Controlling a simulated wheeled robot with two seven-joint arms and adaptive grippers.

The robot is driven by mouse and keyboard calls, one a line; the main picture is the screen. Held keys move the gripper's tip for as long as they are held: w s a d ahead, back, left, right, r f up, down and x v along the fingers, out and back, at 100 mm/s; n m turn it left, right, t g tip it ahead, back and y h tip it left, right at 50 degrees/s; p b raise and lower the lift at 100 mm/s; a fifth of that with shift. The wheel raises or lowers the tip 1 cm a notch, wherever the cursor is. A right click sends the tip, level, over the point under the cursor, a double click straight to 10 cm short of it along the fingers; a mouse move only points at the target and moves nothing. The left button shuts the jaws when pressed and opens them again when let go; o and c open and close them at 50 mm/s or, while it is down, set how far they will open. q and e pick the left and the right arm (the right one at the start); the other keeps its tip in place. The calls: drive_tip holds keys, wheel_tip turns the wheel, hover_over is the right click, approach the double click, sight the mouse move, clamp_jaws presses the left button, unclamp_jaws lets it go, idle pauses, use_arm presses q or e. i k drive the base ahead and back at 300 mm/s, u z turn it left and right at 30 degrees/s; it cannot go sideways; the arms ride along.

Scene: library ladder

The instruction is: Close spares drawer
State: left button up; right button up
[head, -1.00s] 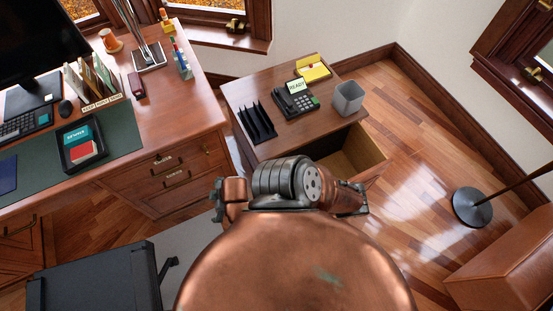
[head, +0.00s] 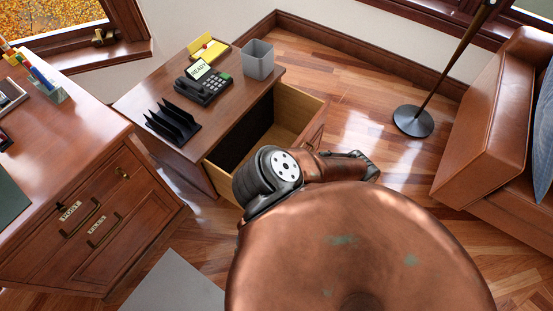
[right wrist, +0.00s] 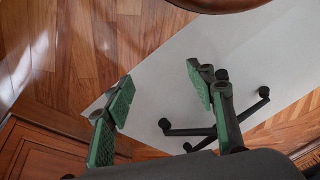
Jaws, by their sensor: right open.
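An open drawer (head: 300,104) sticks out from the right side of a small wooden side cabinet (head: 225,110) in the head view. Its light wood inside looks empty where it shows; my copper arm hides its near end. I cannot read a label on it. My right gripper (right wrist: 165,98) shows in the right wrist view, its two green-padded fingers wide apart with nothing between them, above a grey mat. In the head view my arm lies in front of the drawer's near end, and no fingertips show clearly. My left gripper is not in view.
A phone (head: 203,85), black file rack (head: 172,123) and grey bin (head: 258,59) stand on the cabinet. A desk (head: 85,190) is at left. A floor lamp base (head: 413,121) and leather sofa (head: 495,110) are at right. A wheeled chair base (right wrist: 215,132) stands on the mat (right wrist: 165,75).

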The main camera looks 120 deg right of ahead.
sight(300, 118)
drive_tip(key=k, duration=0.15)
drive_tip(key=z, duration=4)
drive_tip(key=k, duration=1.3)
drive_tip(key=u, duration=1)
drive_tip(key=i, duration=0.7)
drive_tip(key=z, duration=0.35)
